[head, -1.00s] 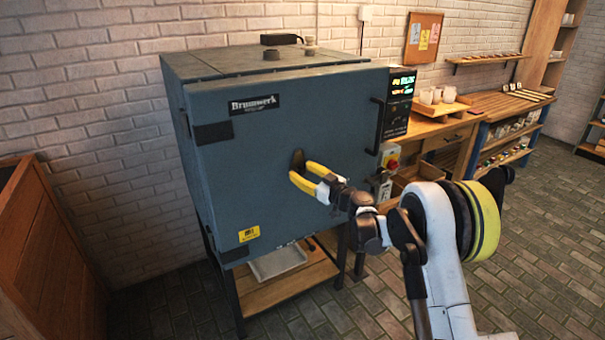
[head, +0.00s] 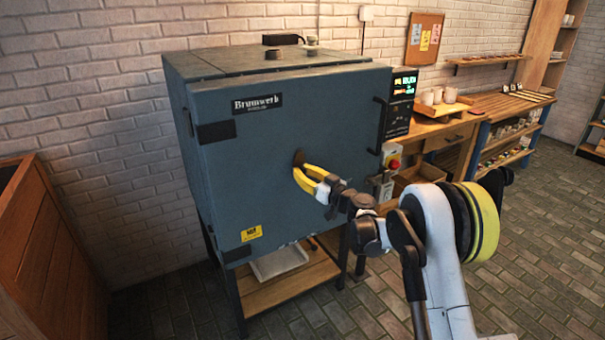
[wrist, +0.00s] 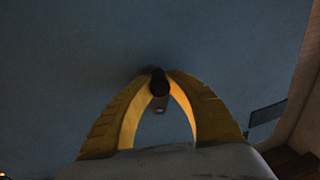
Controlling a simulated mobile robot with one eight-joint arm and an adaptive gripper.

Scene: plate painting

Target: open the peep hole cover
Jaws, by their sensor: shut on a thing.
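The peep hole cover (head: 298,157) is a small dark brownish piece on the front door of the blue-grey kiln (head: 240,190). My gripper (head: 298,171) has yellow fingers and reaches the cover from the lower right. In the wrist view the fingertips (wrist: 160,78) close on a small dark knob of the peep hole cover (wrist: 160,104). A brownish part of the cover shows just below the knob, between the fingers. The fingertips partly hide the cover, and I cannot make out the peep hole clearly.
A black door handle (head: 379,126) stands out at the kiln's right edge. A control panel (head: 399,103) and a red button box (head: 391,158) are to its right. A wooden crate (head: 45,250) stands at the left. The floor in front is clear.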

